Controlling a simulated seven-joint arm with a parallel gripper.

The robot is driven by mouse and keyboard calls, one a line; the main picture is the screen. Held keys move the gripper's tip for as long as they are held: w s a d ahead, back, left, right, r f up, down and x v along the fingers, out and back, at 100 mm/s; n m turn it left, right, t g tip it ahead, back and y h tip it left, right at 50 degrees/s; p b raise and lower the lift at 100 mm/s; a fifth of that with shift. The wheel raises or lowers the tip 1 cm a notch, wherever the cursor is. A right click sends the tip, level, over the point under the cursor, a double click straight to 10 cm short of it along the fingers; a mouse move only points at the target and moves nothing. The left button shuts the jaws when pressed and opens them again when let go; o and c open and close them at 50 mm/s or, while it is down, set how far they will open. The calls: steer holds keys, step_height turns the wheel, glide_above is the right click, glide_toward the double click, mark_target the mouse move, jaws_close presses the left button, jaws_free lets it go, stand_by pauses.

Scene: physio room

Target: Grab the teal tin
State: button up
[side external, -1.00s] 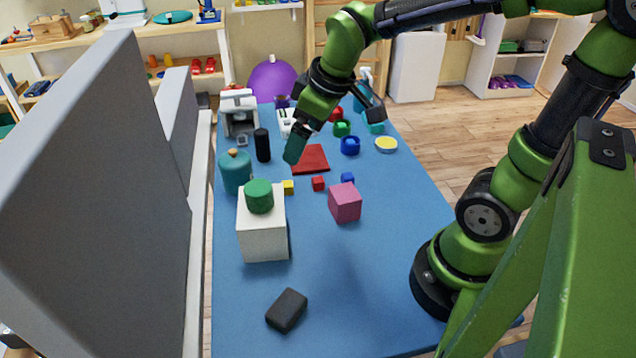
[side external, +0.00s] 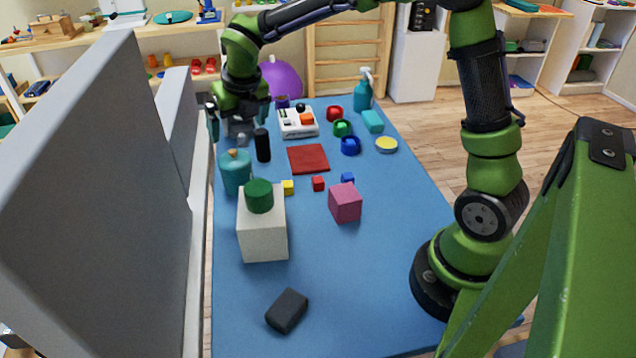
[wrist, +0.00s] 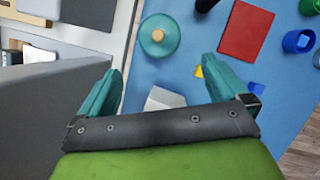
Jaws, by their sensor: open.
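The teal tin (side external: 236,176) is a round canister with a small wooden knob on its lid. It stands upright at the left side of the blue table, behind a white block (side external: 262,228). In the wrist view the tin (wrist: 159,36) shows from above, ahead of the fingertips and roughly centred between them. My gripper (side external: 239,122) is at the far left of the table, above and behind the tin in the side view. Its teal fingers (wrist: 161,68) are wide apart with nothing between them.
A green cylinder (side external: 259,196) sits on the white block near the tin. A black cylinder (side external: 262,145) stands to the tin's right, and a red mat (side external: 308,158) lies beyond. A grey panel (side external: 95,190) rises along the left edge.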

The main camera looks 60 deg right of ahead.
mark_target(235, 167)
steer(key=x, duration=1.6)
steer(key=shift+f, duration=0.45)
steer(key=shift+c, duration=0.5)
steer(key=shift+r, duration=0.1)
jaws_close()
